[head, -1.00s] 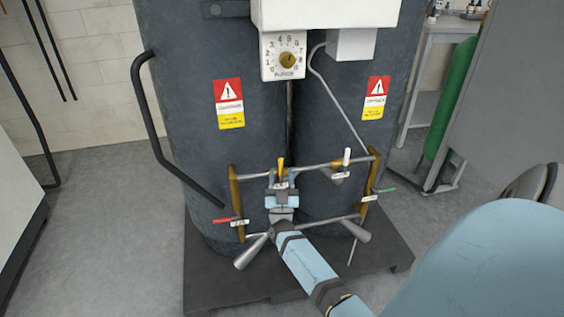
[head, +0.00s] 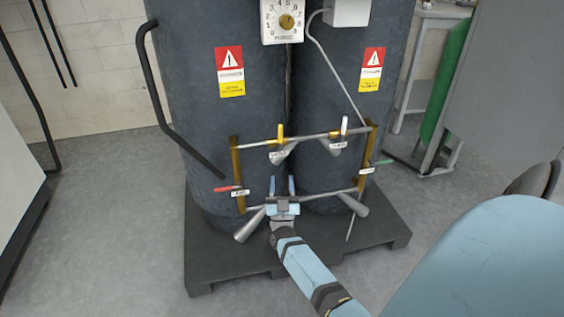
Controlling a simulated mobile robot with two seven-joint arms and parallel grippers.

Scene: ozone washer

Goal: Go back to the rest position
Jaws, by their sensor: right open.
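My right gripper (head: 282,186) is in the head view, in front of the valve frame on the ozone washer. Its two blue fingers point up and are apart, with nothing between them. The yellow valve handle (head: 280,131) stands upright on the frame's upper pipe, above my fingertips and apart from them. The white handle (head: 344,125) also stands upright, further right on that pipe. A red handle (head: 224,189) is on the left side and a green handle (head: 383,162) on the right. My left gripper is not in view.
Two dark tanks (head: 230,130) stand on a black pallet (head: 215,270). A dial box (head: 284,22) sits above. A curved black rail (head: 153,85) is at left, a grey cabinet (head: 515,100) at right. Open floor (head: 115,230) lies left of the pallet.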

